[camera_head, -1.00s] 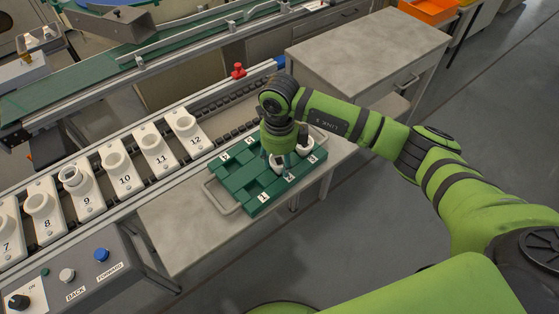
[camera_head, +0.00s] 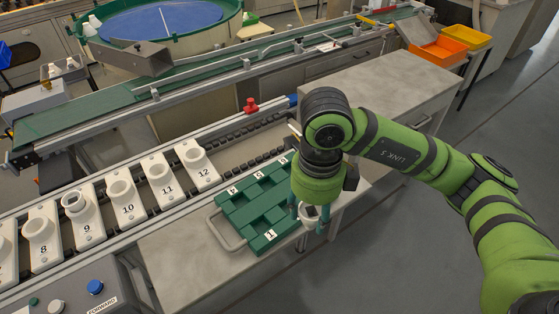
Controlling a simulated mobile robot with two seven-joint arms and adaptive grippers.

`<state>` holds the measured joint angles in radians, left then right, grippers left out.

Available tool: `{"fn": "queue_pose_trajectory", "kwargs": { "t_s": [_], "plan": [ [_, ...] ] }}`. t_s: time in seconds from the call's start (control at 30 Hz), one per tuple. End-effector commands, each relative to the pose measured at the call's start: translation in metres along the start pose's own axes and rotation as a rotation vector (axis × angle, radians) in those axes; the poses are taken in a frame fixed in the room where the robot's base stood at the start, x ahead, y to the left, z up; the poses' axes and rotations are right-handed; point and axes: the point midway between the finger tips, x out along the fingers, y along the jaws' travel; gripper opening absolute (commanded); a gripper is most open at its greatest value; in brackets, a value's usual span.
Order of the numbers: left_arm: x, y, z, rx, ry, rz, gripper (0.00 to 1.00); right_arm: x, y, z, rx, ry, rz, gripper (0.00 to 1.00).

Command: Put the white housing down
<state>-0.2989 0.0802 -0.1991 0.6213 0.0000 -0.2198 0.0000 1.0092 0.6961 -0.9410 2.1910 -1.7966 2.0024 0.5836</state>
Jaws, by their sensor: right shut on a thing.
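The white housing (camera_head: 310,211) shows only in part between the fingers of my right gripper (camera_head: 309,213). The gripper points down and is shut on it, at the right side of the green tray (camera_head: 245,213). I cannot tell whether the housing touches the tray. The tray has numbered compartments and a metal handle, and it lies on the grey bench. The compartments near label 1 and along the far left side look empty. My gripper and wrist hide the right part of the tray. My left gripper is not in view.
A red button (camera_head: 251,106) stands behind. A control box (camera_head: 85,297) is at lower left. The grey cabinet top (camera_head: 370,88) at the back is clear.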

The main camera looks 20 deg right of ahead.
Motion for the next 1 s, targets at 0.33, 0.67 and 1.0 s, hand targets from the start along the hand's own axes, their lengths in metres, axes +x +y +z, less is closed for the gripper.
{"fn": "queue_pose_trajectory", "kwargs": {
  "t_s": [0.33,0.67,1.0],
  "plan": [
    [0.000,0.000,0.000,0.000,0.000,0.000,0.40,-0.001,-0.003,-0.003,-0.277,0.002,-0.001,0.25],
    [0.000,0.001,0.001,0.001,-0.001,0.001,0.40,0.002,-0.014,-0.004,-0.975,0.003,0.002,0.25],
    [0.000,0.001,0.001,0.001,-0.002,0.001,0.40,0.005,-0.026,-0.005,-1.707,0.002,0.002,0.25]
  ]
}}
